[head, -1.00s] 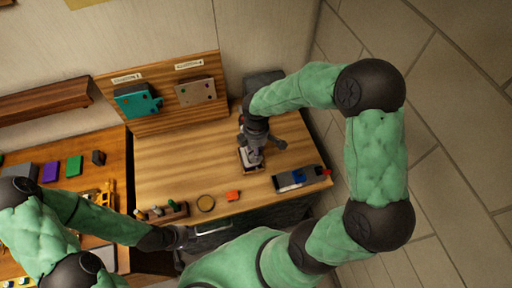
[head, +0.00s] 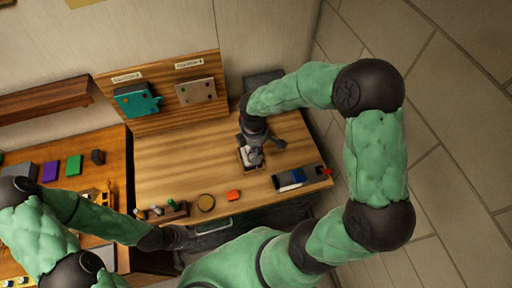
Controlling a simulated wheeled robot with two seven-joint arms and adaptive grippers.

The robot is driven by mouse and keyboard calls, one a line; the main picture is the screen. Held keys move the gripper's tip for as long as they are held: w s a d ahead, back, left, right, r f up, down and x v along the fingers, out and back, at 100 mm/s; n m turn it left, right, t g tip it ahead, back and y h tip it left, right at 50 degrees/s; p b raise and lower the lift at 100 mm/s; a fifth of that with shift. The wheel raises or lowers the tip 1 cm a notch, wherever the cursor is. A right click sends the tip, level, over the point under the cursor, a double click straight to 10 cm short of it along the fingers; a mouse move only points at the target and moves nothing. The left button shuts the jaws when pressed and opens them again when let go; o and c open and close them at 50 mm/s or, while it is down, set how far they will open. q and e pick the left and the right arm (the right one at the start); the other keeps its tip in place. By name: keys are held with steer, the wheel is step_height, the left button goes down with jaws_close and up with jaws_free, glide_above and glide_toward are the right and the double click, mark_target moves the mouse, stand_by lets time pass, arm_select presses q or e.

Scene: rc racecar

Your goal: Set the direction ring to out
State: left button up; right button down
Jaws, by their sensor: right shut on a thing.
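My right gripper (head: 255,152) points down over the right part of the wooden bench. It is shut on a small greyish thing that it mostly covers, at a small wood-edged holder (head: 243,164). I cannot make out a direction ring or its setting; the gripper and arm hide most of that spot. My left gripper (head: 181,244) is low at the bench's front edge, away from the holder. Its fingers are dark and too unclear to tell open from shut.
A board (head: 158,68) holds teal and tan pieces. The bench middle is clear.

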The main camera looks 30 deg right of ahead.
mark_target(253, 154)
steer(key=shift+w+a+f+h+b, duration=0.15)
steer(key=shift+a+h+b, duration=0.25)
steer(key=shift+h+b, duration=0.25)
steer(key=shift+w+a+f+h+b, duration=0.1)
steer(key=shift+a+h+b, duration=0.25)
steer(key=shift+h+b, duration=0.25)
steer(key=shift+w+a+f+g+h+b, duration=0.15)
steer(key=shift+a+g+h+b, duration=0.6)
steer(key=shift+h, duration=0.6)
steer(key=c, duration=1.2)
jaws_free()
steer(key=v, duration=1.2)
steer(key=shift+a+f, duration=0.1)
